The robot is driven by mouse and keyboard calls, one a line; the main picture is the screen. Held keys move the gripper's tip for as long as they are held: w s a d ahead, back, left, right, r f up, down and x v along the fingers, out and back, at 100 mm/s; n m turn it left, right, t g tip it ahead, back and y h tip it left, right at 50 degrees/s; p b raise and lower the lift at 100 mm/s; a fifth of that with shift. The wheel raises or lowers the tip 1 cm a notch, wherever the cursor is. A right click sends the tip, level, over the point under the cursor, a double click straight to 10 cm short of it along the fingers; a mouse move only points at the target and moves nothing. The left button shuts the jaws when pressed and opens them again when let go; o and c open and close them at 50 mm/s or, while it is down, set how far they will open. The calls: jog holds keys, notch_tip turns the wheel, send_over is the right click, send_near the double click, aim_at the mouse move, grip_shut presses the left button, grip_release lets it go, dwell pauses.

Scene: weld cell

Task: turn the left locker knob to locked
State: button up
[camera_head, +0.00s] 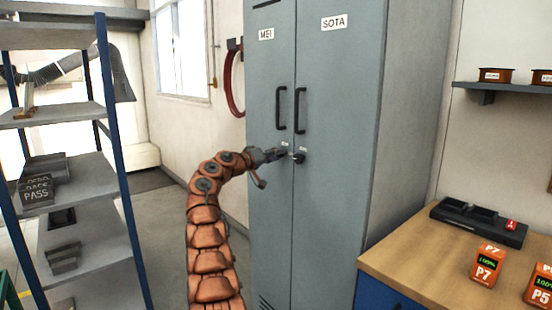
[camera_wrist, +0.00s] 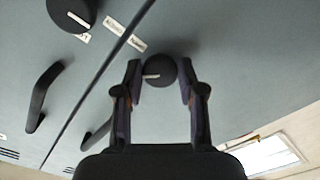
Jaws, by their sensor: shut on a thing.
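The grey locker has a left door (camera_head: 270,220) marked MEI and a right door (camera_head: 335,220) marked SOTA. My gripper (camera_head: 278,155) is at the left door near the door seam and hides the left knob in the head view. In the wrist view, the round black left knob (camera_wrist: 160,70) sits between the two fingertips of my gripper (camera_wrist: 159,80), which is shut on it. A pale pointer mark on the knob points to the left of that picture. The right knob (camera_head: 299,157) is free; it also shows in the wrist view (camera_wrist: 72,12).
Black door handles (camera_head: 282,108) (camera_head: 300,110) stand out above the knobs. Small labels (camera_wrist: 125,33) lie beside the knobs, too blurred to read surely. A wooden bench (camera_head: 430,262) is at right and a shelf rack (camera_head: 75,180) at left.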

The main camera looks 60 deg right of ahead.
jog(key=shift+r+n+p, duration=0.15)
jog(key=shift+n+p, duration=0.35)
jog(key=shift+n, duration=4.1)
jog(key=o, duration=1.1)
jog(key=shift+a, duration=0.1)
jog(key=shift+v, duration=5.9)
jog(key=shift+a, duration=0.15)
